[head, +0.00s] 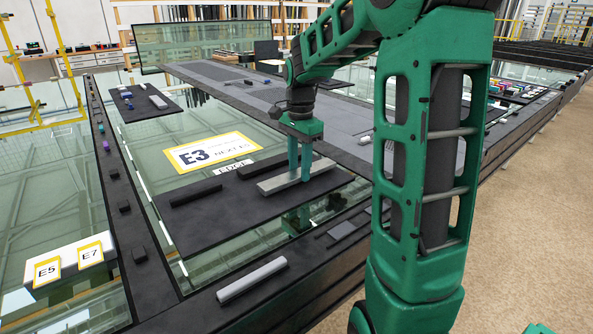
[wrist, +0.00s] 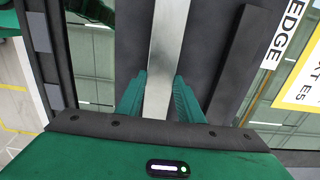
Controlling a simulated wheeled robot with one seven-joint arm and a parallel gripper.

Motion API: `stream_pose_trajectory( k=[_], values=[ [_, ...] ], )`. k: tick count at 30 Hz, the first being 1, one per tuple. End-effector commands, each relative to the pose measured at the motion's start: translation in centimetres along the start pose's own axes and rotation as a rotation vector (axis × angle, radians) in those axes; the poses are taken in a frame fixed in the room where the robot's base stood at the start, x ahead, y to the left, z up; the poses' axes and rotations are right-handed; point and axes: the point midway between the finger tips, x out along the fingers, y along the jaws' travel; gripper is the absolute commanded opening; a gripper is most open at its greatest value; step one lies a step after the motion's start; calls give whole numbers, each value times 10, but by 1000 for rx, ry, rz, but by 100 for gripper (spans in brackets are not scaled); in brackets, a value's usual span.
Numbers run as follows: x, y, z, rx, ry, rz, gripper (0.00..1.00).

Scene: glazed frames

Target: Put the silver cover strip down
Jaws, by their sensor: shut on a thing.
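The silver cover strip (head: 270,186) is a long, flat metal bar. My gripper (head: 299,170) is shut on it near its middle, with one finger on each side. In the wrist view the strip (wrist: 167,40) runs away from me between the two green fingers (wrist: 160,92). The strip is level and at or just above the black mat (head: 215,231); I cannot tell whether it touches. Part of the strip is hidden by the fingers.
Two dark bars (head: 196,195) (head: 262,165) lie on the mat. A yellow-framed E3 sign (head: 212,152) and an EDGE label (head: 233,167) are behind. A light grey bar (head: 252,279) lies on the near black rail. The mat's left front is clear.

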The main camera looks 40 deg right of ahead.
Motion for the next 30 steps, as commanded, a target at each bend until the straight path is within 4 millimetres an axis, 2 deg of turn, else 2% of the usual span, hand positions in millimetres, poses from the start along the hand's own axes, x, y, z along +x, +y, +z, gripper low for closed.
stream_pose_trajectory(
  k=[3,12,13,15,25,30],
  values=[
    [9,0,0,0,0,-1,0],
    [10,0,1,-1,0,0,0],
    [11,0,1,-1,0,0,38],
    [10,0,1,-1,0,-1,52],
    [8,-1,1,-2,1,-2,52],
    [-9,-2,1,-2,2,-4,52]
  ],
)
